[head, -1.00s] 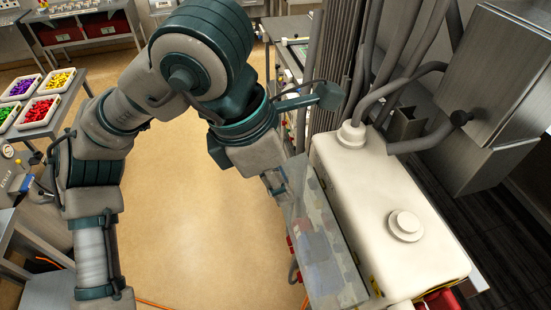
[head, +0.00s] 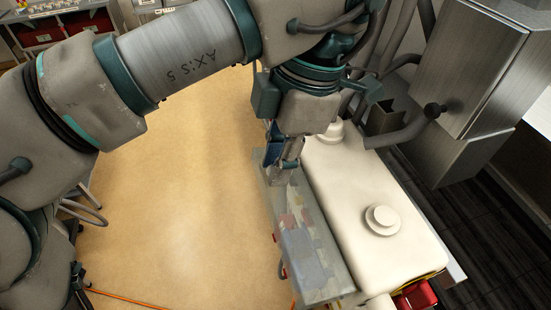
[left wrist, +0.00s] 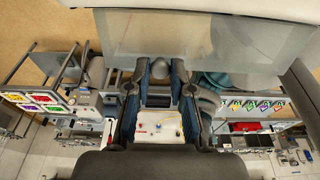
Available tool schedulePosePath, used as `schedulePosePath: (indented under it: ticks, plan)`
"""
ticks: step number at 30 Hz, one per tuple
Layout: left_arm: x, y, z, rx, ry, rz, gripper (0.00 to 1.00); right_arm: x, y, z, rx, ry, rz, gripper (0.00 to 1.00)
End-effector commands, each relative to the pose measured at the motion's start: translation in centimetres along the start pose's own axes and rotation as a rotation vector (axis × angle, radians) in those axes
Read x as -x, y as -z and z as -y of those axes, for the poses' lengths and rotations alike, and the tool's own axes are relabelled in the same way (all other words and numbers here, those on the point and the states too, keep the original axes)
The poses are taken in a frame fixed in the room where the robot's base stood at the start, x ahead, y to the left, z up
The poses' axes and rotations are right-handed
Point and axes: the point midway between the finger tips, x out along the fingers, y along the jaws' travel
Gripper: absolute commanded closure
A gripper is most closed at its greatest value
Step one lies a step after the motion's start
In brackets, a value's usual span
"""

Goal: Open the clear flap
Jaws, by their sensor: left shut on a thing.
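The clear flap (head: 315,265) is a long see-through panel along the left side of a white tank-like body. It lies tilted, and coloured shapes show through it. My left gripper (head: 284,168) is at the flap's far end and is shut on its edge. In the left wrist view the flap (left wrist: 180,35) spans the top, and the two fingertips of the left gripper (left wrist: 160,66) meet its near edge. A small grey rounded part shows between the fingers. The exact grip contact is hard to see. My right gripper is not in view.
The white body (head: 345,195) with a round cap (head: 382,220) stands right of the flap. Grey pipes and a metal cabinet (head: 455,80) are behind it. A red part (head: 415,295) is at the lower right. Open tan floor (head: 180,210) lies left of the flap.

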Motion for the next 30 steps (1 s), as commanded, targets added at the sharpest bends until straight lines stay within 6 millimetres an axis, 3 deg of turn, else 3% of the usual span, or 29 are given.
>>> schedulePosePath:
  ticks: [19, 20, 22, 30]
  plan:
    - [-0.28, -0.27, 0.04, -0.005, 0.004, -0.037, 1.0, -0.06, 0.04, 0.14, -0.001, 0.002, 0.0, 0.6]
    - [-0.29, -0.27, 0.04, -0.005, 0.004, -0.037, 0.71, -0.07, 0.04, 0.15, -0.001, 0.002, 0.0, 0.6]
    - [-0.27, -0.26, 0.04, -0.004, 0.004, -0.037, 0.54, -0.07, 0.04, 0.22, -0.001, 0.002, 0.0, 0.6]
    - [-0.12, -0.16, 0.03, -0.003, 0.003, -0.034, 0.54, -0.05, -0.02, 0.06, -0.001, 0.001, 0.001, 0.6]
